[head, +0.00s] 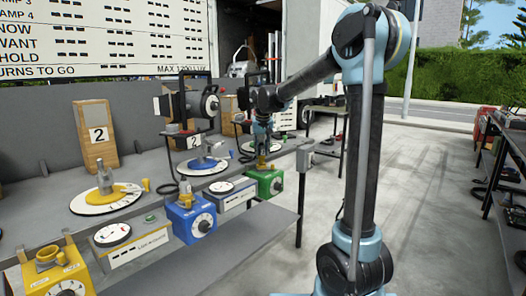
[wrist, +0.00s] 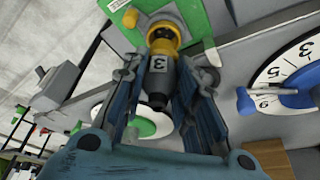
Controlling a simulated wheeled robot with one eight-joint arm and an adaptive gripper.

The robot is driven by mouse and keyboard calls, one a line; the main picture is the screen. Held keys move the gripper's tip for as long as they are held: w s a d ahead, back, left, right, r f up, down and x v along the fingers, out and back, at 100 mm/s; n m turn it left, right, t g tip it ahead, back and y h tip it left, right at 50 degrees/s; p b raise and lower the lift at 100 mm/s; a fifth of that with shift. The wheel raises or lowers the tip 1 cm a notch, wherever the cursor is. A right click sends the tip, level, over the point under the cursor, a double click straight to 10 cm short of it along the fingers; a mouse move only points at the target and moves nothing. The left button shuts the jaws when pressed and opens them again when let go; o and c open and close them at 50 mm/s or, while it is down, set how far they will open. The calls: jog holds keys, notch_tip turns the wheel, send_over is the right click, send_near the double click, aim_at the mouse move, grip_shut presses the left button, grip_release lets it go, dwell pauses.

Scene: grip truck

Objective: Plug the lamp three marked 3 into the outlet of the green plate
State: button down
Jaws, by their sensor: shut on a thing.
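My gripper (head: 262,140) is just above the green box (head: 270,186). In the wrist view my gripper (wrist: 165,75) has its blue fingers around a dark plug (wrist: 157,92) marked 3 and is shut on it. The plug lines up with a yellow round outlet (wrist: 163,34) on the green plate (wrist: 200,14). The outlet also shows in the head view (head: 262,166), under the fingers. The plug's front end meets or overlaps the yellow collar in the picture; I cannot tell whether it is inside.
A blue box (head: 190,220) and a yellow box (head: 70,280) stand along the same bench edge. White meter boxes (head: 238,198) sit between. Open floor lies right.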

aim_at(262, 155)
jog(key=shift+f, duration=1.7)
dwell(1.1)
jog(key=c, duration=1.2)
grip_release()
jog(key=o, duration=0.3)
jog(key=shift+o, duration=0.2)
jog(key=shift+r, duration=0.1)
jog(key=shift+r, duration=2.35)
